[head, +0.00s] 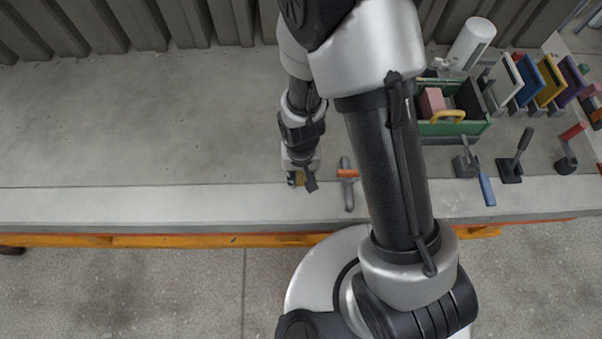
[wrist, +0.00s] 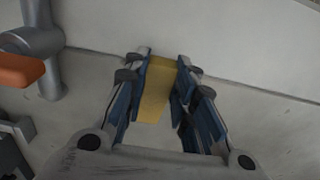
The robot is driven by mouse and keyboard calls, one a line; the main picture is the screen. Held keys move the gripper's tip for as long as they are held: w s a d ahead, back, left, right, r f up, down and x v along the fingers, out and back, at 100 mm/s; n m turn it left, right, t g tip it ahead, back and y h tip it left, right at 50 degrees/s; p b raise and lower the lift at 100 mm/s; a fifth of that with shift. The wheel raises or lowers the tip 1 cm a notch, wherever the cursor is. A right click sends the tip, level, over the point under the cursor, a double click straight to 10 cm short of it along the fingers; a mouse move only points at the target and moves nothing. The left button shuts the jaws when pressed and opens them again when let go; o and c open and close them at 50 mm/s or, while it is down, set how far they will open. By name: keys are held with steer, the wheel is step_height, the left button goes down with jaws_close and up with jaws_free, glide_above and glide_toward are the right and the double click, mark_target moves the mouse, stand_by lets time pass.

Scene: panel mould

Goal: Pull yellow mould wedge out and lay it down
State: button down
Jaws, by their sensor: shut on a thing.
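The yellow mould wedge (wrist: 155,92) is between the fingers of my gripper (wrist: 160,88) in the wrist view. The blue finger pads press on its two sides. In the head view my gripper (head: 298,182) is low over the pale front ledge, left of a grey clamp with an orange handle. Only a small yellowish bit of the wedge (head: 299,178) shows there. I cannot tell whether the wedge still sits in a slot or is free of the ledge.
The clamp with the orange handle (head: 347,185) stands close to the right of my gripper. A green crate (head: 455,129), several levers and coloured panels (head: 549,83) are at the right. The concrete slab (head: 140,120) on the left is clear.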

stand_by(0.3)
steer(key=c, duration=1.2)
jaws_free()
steer(key=shift+c, duration=0.2)
steer(key=shift+r, duration=0.15)
steer(key=s+d+r+t, duration=0.1)
steer(key=d+r, duration=0.3)
steer(key=r, duration=0.9)
steer(key=s+d+r+t, duration=0.2)
steer(key=d+r, duration=0.1)
steer(key=r, duration=1)
steer(key=s+d+r+t, duration=0.1)
steer(key=s+d+r, duration=0.4)
steer(key=s+r, duration=0.2)
steer(key=shift+t, duration=0.3)
